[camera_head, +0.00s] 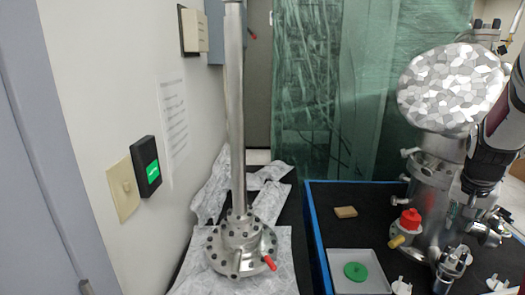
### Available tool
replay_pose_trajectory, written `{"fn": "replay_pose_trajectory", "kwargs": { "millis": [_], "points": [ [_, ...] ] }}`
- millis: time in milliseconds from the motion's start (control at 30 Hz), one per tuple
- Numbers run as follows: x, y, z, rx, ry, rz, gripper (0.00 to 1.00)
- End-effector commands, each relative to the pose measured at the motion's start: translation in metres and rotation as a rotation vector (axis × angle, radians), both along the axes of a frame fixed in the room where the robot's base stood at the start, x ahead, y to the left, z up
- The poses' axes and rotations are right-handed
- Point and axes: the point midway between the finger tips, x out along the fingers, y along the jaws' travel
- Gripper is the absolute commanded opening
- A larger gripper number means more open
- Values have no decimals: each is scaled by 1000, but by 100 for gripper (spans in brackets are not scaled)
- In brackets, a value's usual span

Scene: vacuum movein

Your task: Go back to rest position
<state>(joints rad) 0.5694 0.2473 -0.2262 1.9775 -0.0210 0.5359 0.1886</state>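A dark, rounded part that looks like my arm comes in from the right edge in the head view and points down in front of the steel vacuum vessel. My gripper's fingers cannot be made out clearly at its lower end, so I cannot tell whether they are open or shut, or whether they hold anything. The vessel (428,172) stands at the right and has a large faceted, silvery top (450,88).
A blue-edged black table (316,222) holds a white tray (345,261) with a green disc (356,271), a tan block (345,212) and a red-capped fitting (410,220). A steel column on a bolted flange (240,245) stands left of it. A wall is at far left.

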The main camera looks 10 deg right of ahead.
Motion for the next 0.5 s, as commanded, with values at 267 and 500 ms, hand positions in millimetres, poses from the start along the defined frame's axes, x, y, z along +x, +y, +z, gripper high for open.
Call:
{"fn": "replay_pose_trajectory", "kwargs": {
  "millis": [267, 500],
  "points": [
    [2, 107, 50, 29, -23, 202, 20],
    [-38, 230, 88, 49, -22, 474, 20]
  ]
}}
